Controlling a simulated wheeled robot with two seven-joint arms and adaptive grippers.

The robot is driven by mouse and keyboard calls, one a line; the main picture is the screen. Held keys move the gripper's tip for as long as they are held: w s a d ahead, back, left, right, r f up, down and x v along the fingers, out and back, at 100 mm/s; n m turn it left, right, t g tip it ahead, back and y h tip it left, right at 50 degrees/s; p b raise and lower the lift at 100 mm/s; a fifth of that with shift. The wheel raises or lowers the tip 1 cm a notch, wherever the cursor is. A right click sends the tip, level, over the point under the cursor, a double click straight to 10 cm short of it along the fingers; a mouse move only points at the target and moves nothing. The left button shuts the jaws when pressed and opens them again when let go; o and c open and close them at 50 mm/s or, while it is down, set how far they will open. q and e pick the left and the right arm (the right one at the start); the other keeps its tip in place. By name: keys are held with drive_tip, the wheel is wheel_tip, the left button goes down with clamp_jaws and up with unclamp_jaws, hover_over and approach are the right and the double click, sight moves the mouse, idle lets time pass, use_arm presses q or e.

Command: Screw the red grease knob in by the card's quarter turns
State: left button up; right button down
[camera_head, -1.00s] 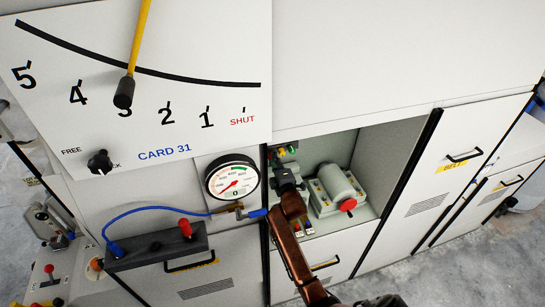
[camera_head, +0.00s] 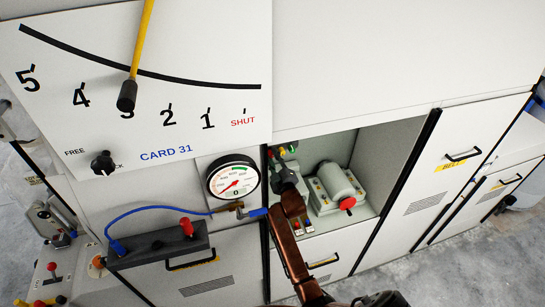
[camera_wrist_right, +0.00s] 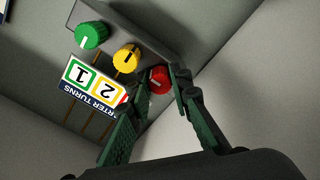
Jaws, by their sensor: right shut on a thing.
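The red grease knob (camera_wrist_right: 159,79) sits at the end of a row on a grey block in the right wrist view. A green knob (camera_wrist_right: 90,36) and a yellow knob (camera_wrist_right: 126,58) are beside it. My right gripper (camera_wrist_right: 156,88) is shut on the red knob, one finger on each side. The card (camera_wrist_right: 90,85) reads "quarter turns", with a green-framed 1 and a yellow-framed 2; its red part is mostly hidden behind a finger. In the head view my right gripper (camera_head: 284,174) reaches into the open bay and hides the red knob. My left gripper is not in view.
A grey motor (camera_head: 335,184) with a red end stands in the bay right of my gripper. Left of the bay are a round gauge (camera_head: 233,180) and a dark box (camera_head: 160,245) with a blue hose. The bay's side walls are close to my arm.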

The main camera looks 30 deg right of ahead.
idle(0.3)
drive_tip(key=c, duration=2)
unclamp_jaws()
drive_tip(key=shift+c, duration=0.2)
drive_tip(key=v, duration=1.2)
drive_tip(key=shift+s+d+f, duration=0.1)
drive_tip(key=shift+f, duration=0.05)
